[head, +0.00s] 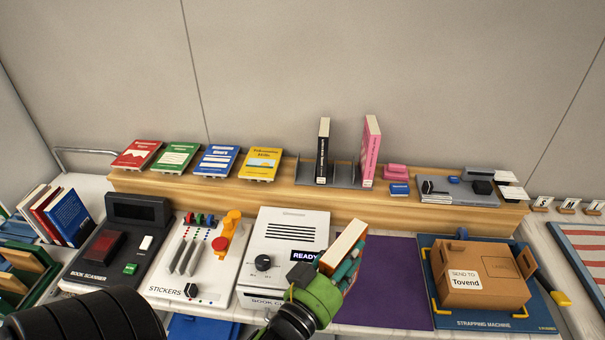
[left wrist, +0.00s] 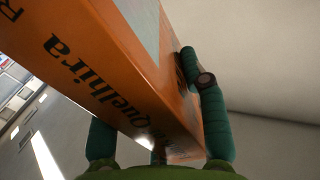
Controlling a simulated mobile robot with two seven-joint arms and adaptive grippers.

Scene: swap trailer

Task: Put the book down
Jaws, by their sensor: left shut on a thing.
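My left gripper (head: 338,272) is shut on an orange book (head: 343,245). The book is tilted, with its pale page edge facing up in the head view. It is held above the counter, between the white machine marked READY (head: 284,245) and the purple mat (head: 384,285). In the left wrist view the orange book (left wrist: 130,75) fills the space between the green fingers (left wrist: 155,125), and its spine lettering shows, partly cut off. My right gripper is not in view.
A black and a pink book stand upright in a grey rack (head: 342,173) on the wooden shelf (head: 285,194). A strapping machine (head: 449,320) with a cardboard box (head: 490,291) stands right of the mat. A sticker machine (head: 186,256) and book scanner (head: 120,240) stand left. The visible mat is bare.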

